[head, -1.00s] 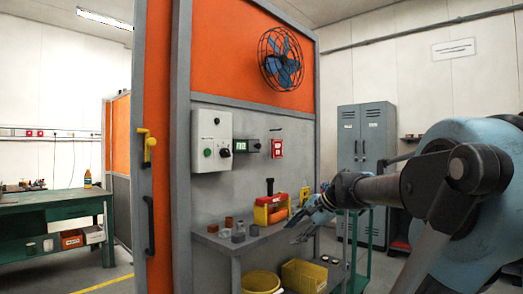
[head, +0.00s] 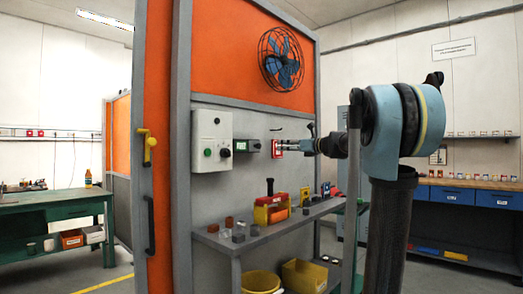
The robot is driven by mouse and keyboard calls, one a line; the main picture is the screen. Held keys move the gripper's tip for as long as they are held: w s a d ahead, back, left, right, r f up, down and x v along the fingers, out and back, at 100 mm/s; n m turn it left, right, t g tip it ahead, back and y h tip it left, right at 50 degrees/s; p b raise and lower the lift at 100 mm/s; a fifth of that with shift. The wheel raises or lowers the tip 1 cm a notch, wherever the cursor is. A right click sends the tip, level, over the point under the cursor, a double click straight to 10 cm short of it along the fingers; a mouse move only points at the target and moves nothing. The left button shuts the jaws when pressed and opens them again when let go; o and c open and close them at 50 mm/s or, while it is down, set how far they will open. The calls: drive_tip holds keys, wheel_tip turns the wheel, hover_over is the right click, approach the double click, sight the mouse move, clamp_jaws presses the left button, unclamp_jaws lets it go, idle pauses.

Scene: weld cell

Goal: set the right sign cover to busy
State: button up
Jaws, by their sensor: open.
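Two small sign units are on the grey panel of the orange-framed booth. The left sign (head: 242,146) shows a green face at its left end, with a dark part beside it. The right sign (head: 276,153) shows a red face, partly hidden by my fingers. A separate cover on it cannot be made out. My gripper (head: 279,146) is open and reaches in from the right, level with the right sign, its fingertips over or just before it. I cannot tell whether they touch.
A grey control box (head: 211,140) with knobs is left of the signs. Below, a shelf (head: 235,243) holds a red-yellow toolbox (head: 270,211) and several small blocks. A caged fan (head: 281,59) hangs above. A workbench (head: 470,184) stands at the right.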

sight(260, 146)
drive_tip(key=x, duration=1.5)
drive_tip(key=shift+w+a, duration=0.1)
drive_tip(key=shift+a, duration=0.05)
clamp_jaws()
